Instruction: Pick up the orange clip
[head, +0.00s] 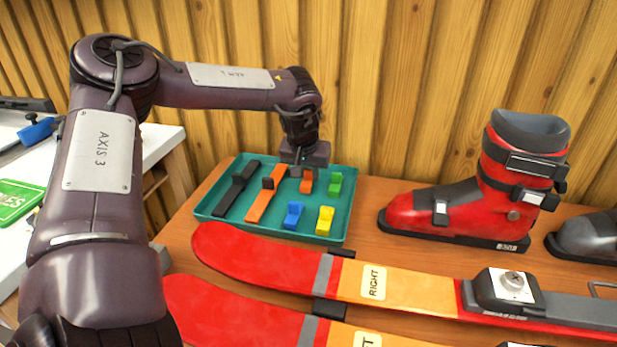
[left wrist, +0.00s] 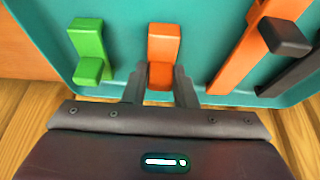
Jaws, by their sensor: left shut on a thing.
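The orange clip (head: 306,184) is in the teal tray (head: 210,207), near its back edge. In the left wrist view the orange clip (left wrist: 163,45) is between the fingers of my left gripper (left wrist: 161,88). My left gripper (head: 301,170) points down over the tray and is shut on the near end of the clip. The clip looks upright and still at tray level; whether it touches the tray floor is hard to tell. My right gripper is not in view.
Red skis (head: 400,285) lie in front. A red boot (head: 440,207) stands to the right.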

